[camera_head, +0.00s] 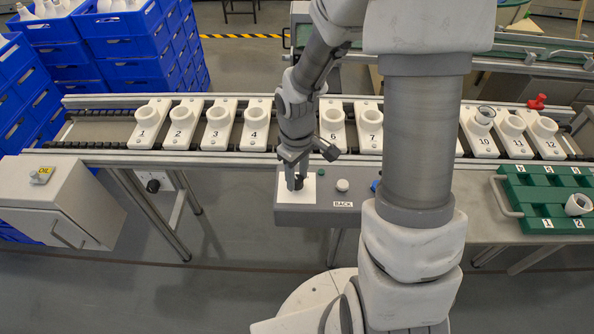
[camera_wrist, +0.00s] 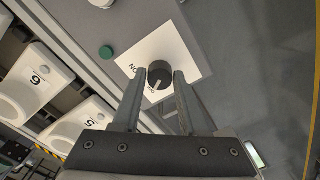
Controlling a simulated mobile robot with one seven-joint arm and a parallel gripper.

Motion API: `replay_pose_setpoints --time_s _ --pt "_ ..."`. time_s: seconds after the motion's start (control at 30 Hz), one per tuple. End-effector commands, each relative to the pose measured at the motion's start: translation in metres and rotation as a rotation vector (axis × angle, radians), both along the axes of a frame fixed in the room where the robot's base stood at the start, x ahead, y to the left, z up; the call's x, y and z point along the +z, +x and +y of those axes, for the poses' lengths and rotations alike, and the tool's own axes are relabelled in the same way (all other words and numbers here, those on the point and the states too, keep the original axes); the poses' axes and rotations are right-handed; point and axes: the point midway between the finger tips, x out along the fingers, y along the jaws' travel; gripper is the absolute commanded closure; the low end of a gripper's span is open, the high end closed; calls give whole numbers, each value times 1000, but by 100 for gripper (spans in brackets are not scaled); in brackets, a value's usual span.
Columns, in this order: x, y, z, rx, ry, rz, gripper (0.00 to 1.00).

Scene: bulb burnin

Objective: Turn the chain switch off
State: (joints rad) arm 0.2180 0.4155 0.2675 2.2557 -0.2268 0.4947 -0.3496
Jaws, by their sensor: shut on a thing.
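The chain switch is a black rotary knob (camera_wrist: 160,72) on a white square plate (camera_wrist: 184,48) on a grey control box (camera_head: 320,215). A white pointer line on the knob points toward the lower part of the wrist view, near a small label partly covered by a finger. The word ON stands on the plate to the left of the knob. My gripper (camera_wrist: 160,76) is shut on the knob, with one finger on each side. In the head view my gripper (camera_head: 295,180) reaches down to the plate and hides most of the knob.
A white button (camera_head: 342,185) and a blue button (camera_head: 375,186) sit to the right on the box. A conveyor (camera_head: 95,140) with numbered white holders runs behind. A green tray (camera_head: 530,190) lies at the right, a grey cabinet (camera_head: 50,200) at the left.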

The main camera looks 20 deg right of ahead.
Motion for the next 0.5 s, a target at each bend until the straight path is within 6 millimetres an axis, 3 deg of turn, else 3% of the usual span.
replay_pose_setpoints --time_s 0.5 --pt "1 1 0 107 0 -2 100"
